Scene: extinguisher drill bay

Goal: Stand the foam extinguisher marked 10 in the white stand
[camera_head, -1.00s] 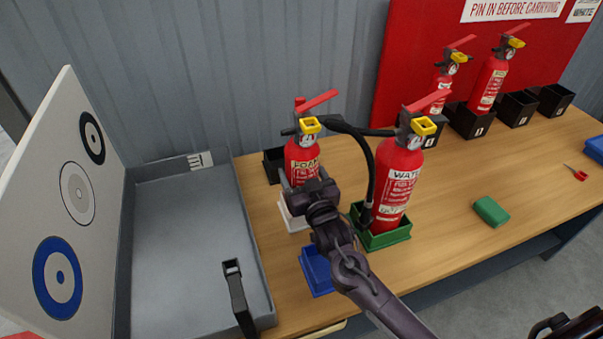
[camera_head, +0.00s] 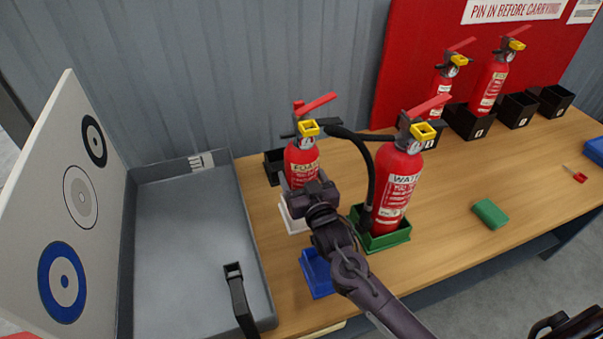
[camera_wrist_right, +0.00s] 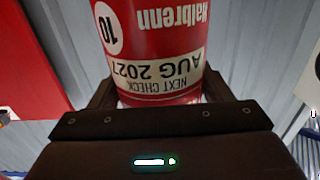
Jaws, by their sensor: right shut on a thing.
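The red foam extinguisher (camera_head: 301,158) stands upright at the table's middle, with a yellow pin piece and a raised red lever. In the right wrist view its body (camera_wrist_right: 155,35) fills the top, with a round mark 10 upside down. My right gripper (camera_head: 314,192) is shut around its body. The white stand (camera_head: 290,222) shows just below it, in line with its base. The gripper hides the base, so I cannot tell whether it rests in the stand. My left gripper is not clearly seen.
A water extinguisher (camera_head: 396,185) stands in a green stand (camera_head: 385,242) just right. An empty blue stand (camera_head: 318,275) is in front. A grey tray (camera_head: 190,245) and target board (camera_head: 65,200) are left. A green block (camera_head: 490,213) lies right. Two extinguishers stand at the back right.

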